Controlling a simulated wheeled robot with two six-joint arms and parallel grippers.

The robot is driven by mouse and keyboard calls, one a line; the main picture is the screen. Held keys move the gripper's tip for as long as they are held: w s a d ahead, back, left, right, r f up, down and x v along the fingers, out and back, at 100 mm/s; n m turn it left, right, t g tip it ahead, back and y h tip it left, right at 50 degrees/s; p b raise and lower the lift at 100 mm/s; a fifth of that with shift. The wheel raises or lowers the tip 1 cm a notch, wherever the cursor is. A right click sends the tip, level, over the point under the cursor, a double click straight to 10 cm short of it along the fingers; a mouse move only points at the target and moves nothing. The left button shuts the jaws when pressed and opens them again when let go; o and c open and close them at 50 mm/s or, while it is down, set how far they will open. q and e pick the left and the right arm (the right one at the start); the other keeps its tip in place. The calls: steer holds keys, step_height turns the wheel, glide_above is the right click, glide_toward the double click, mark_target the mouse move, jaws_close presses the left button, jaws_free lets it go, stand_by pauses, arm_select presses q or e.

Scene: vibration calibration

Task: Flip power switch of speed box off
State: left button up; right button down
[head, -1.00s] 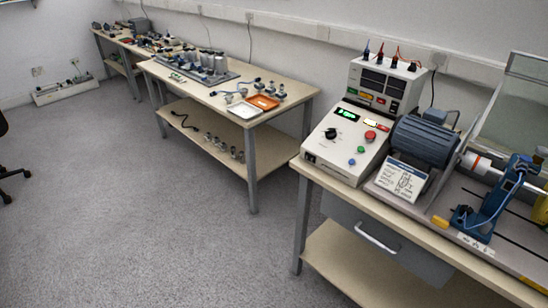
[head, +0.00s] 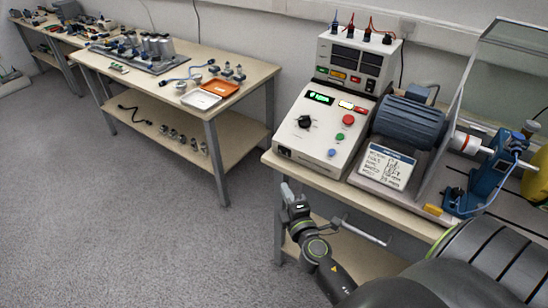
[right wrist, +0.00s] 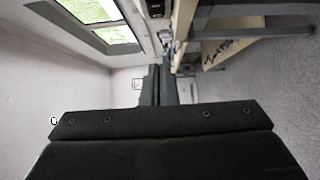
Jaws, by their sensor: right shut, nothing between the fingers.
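The speed box (head: 325,130) is a white, sloped console at the left end of the near bench. Its green display (head: 320,98) is lit. It has a black knob (head: 305,121) and red, green and blue buttons. A bright red-and-white element (head: 346,105) sits beside the display, and a small black fitting (head: 284,152) is low on the front left. I cannot tell for sure which is the power switch. My right gripper (head: 287,192) is shut and empty, below and in front of the box, apart from it. Its fingers show in the right wrist view (right wrist: 160,85). My left gripper is not in view.
A blue motor (head: 410,118), a written card (head: 386,166) and a clear guard (head: 505,75) stand right of the box. Open floor lies to the left.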

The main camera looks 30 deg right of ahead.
steer(key=p, duration=0.1)
glide_toward(278, 151)
steer(key=w, duration=0.1)
steer(key=w+a, duration=0.2)
steer(key=w, duration=0.1)
steer(key=shift+w, duration=0.1)
steer(key=shift+w+d, duration=0.3)
steer(key=shift+d, duration=0.25)
steer(key=shift+w+d, duration=0.25)
steer(key=shift+d, duration=0.35)
steer(key=shift+w+d, duration=0.3)
steer(key=shift+d, duration=0.3)
steer(key=shift+w+m+h, duration=0.1)
steer(key=shift+m+h, duration=0.2)
